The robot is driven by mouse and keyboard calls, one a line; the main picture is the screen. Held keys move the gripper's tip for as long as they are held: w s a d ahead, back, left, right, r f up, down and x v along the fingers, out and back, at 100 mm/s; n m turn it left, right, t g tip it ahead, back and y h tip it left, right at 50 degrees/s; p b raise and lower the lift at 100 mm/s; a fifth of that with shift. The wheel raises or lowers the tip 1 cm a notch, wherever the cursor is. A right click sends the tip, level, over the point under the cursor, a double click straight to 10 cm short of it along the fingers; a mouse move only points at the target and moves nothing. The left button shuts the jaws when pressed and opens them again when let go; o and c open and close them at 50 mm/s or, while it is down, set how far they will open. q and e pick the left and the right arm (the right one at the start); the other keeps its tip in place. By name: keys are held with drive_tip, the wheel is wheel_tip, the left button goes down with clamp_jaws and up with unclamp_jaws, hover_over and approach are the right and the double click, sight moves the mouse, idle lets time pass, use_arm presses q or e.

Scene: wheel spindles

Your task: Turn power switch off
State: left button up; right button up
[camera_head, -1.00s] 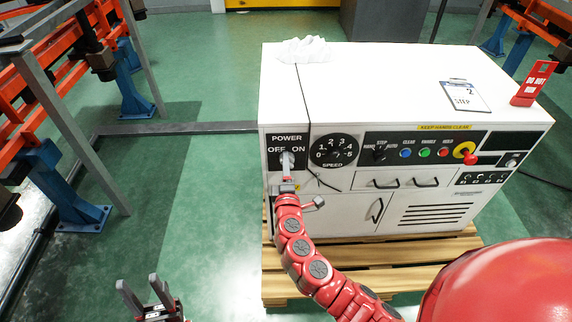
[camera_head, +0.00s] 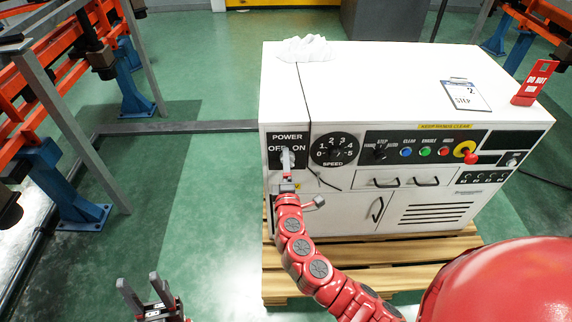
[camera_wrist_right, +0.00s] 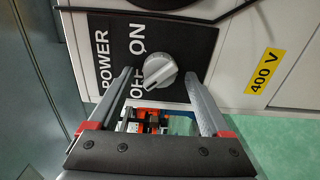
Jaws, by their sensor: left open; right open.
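The power switch is a grey-white rotary knob on a black plate marked POWER, OFF and ON, at the cabinet's left front; it shows in the right wrist view (camera_wrist_right: 160,69). In the head view my right gripper (camera_head: 287,165) is at the switch and largely covers it. In the right wrist view my right gripper (camera_wrist_right: 165,75) is open, with one finger on each side of the knob. Gaps show between the fingers and the knob. The knob's ridge lies at a slant. My left gripper (camera_head: 141,288) is open and empty over the floor at bottom left.
The white cabinet (camera_head: 390,85) stands on a wooden pallet (camera_head: 440,249). To the right of the switch are a speed dial (camera_head: 333,149), coloured buttons and a red emergency knob (camera_head: 469,157).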

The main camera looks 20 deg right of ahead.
drive_tip(key=b+v, duration=0.1)
drive_tip(key=v, duration=1.6)
drive_tip(key=shift+s+r, duration=0.1)
